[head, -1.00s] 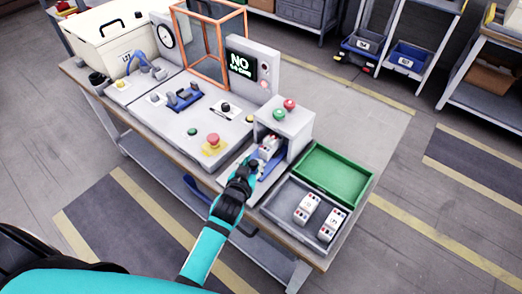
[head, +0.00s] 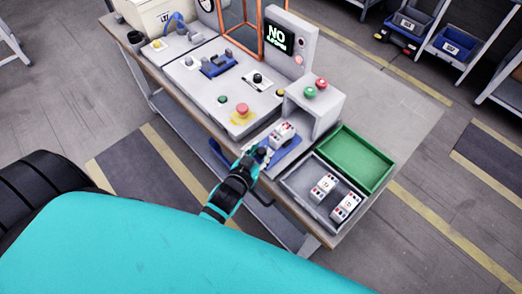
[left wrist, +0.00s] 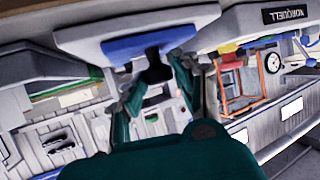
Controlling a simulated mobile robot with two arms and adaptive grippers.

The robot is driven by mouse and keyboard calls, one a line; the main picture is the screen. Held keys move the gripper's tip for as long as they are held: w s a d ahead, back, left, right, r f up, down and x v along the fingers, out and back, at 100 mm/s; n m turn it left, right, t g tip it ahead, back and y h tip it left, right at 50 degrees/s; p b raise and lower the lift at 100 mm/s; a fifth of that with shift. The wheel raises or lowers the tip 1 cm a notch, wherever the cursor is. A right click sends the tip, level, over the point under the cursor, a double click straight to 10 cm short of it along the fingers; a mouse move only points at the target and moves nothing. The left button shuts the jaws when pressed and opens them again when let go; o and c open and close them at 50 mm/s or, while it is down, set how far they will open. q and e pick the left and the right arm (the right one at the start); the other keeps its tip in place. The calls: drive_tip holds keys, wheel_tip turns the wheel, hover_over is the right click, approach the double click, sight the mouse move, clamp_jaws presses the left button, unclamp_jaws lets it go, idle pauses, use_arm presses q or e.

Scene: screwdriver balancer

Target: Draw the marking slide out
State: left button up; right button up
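The marking slide (head: 287,150) is a blue plate with a grey front. It sticks out of the front of the grey marking housing (head: 325,112), with a white breaker (head: 282,134) on it. My left gripper (head: 259,156) is at the slide's front end, its fingers partly hidden in the head view. In the left wrist view the fingers of my left gripper (left wrist: 157,84) stand on both sides of the slide's dark knob (left wrist: 157,68), below the blue plate (left wrist: 150,44). The gripper appears shut on this knob. My right gripper is not in view.
A red and a green button sit on top of the housing. A grey tray (head: 308,198) with two white breakers and a green tray (head: 352,155) lie to the right. A panel with a red stop button (head: 242,109) is to the left. Floor in front is open.

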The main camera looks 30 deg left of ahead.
use_arm(q)
drive_tip(key=o, duration=0.3)
drive_tip(key=shift+s+a+r, duration=0.1)
drive_tip(key=shift+s, duration=0.15)
drive_tip(key=shift+o, duration=0.2)
drive_tip(key=v, duration=1.2)
drive_tip(key=shift+a, duration=0.1)
